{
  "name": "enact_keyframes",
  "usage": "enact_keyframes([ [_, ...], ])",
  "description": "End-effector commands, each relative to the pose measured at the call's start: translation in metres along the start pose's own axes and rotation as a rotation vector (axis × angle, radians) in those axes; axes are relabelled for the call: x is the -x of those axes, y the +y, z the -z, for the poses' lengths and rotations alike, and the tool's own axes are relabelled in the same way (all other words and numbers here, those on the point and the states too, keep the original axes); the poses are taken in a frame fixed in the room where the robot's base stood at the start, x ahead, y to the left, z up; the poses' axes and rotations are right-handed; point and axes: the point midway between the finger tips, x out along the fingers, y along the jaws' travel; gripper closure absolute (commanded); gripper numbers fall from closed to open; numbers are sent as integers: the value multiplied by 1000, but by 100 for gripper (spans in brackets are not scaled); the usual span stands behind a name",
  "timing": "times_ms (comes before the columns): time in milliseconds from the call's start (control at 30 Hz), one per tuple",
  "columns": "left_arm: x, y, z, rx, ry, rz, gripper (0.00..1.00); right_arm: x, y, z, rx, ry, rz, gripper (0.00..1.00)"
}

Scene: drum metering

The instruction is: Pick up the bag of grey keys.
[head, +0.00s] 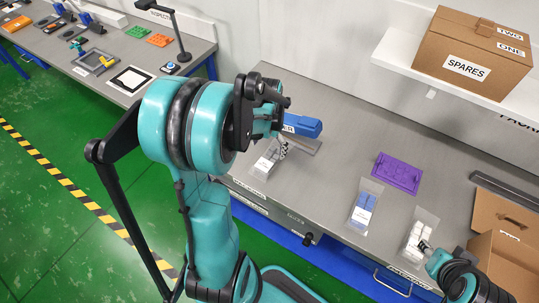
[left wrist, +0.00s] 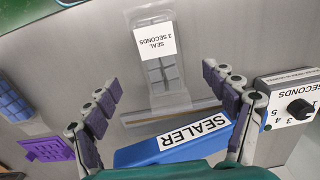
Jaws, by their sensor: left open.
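The bag of grey keys (left wrist: 172,72) is clear and flat on the grey bench, with a white label reading "SEAL 3 SECONDS". It shows in the head view (head: 265,160) below the blue sealer (head: 303,124), partly hidden by my arm. My left gripper (left wrist: 162,79) is open and empty, its fingers spread to either side of the bag in the left wrist view and apart from it. The sealer (left wrist: 180,146) lies close beside the bag's end. My right gripper (head: 425,246) is at the lower right, over the bag of white keys (head: 417,232); its jaw state is unclear.
A bag of blue keys (head: 363,206) and a purple tray (head: 398,172) lie on the bench (head: 325,185). A dial box (left wrist: 290,104) stands beside the sealer. A "SPARES" carton (head: 470,55) sits on a shelf, and an open carton (head: 505,262) stands at lower right.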

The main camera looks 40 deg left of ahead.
Motion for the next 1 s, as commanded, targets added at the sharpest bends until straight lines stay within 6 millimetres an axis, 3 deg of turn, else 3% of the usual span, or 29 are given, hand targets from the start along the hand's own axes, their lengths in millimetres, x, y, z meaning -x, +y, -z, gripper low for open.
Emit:
enact_keyframes([
  [367,-39,-2,2,1,-7,-2,16,-10,0,-8,0,0,0,60],
  [600,-75,-2,6,1,-7,-2,16,-22,0,-16,0,0,0,60],
  [867,-79,-2,6,1,-6,-2,16,-22,0,-16,0,0,0,60],
  [1000,-79,-2,6,1,-6,-2,50,-22,0,-16,0,0,0,60],
])
